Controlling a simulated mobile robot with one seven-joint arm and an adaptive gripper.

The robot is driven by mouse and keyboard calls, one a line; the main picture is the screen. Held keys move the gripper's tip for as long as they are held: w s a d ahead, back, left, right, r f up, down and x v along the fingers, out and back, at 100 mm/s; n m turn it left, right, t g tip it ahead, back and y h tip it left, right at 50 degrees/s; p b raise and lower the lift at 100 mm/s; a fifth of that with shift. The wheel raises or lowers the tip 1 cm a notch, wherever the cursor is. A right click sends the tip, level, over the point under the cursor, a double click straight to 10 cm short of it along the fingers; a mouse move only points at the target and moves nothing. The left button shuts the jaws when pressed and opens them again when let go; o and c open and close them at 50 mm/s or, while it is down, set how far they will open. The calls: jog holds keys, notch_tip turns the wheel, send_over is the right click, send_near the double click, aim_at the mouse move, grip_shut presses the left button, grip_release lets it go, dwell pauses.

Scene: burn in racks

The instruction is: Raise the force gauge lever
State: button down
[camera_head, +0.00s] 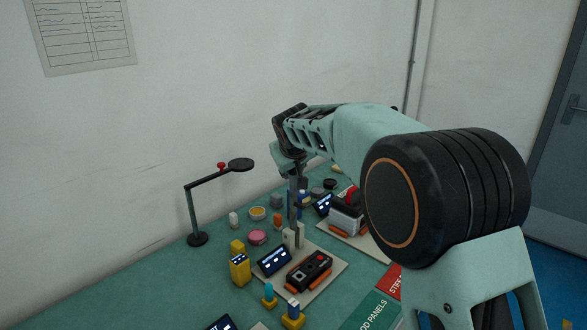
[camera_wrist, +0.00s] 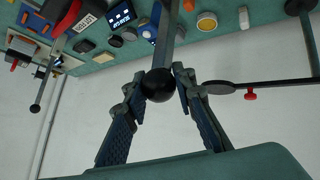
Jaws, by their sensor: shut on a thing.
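The force gauge lever is a grey bar (camera_head: 294,210) that stands nearly upright from a pale block on a base plate in the head view. In the wrist view the bar (camera_wrist: 168,35) ends in a black ball knob (camera_wrist: 158,88). My gripper (camera_wrist: 157,80) has its two fingers closed on either side of the knob, touching it. In the head view my gripper (camera_head: 290,158) is at the top of the lever, and the knob is hidden there. A black and orange gauge (camera_head: 310,270) and a small lit display (camera_head: 274,261) sit on the plate.
A black stand lamp (camera_head: 191,215) with a round head stands at left on the green table (camera_head: 170,280). Small yellow blocks (camera_head: 240,267) and round tins (camera_head: 258,238) lie around the plate. Another station with a red-topped device (camera_head: 347,212) is behind at right, close to my arm.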

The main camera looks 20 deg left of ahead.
jog(key=c, duration=1.6)
grip_release()
jog(key=shift+w+a, duration=0.1)
jog(key=shift+a, duration=0.1)
jog(key=shift+d+r, duration=0.1)
jog(key=v, duration=1.2)
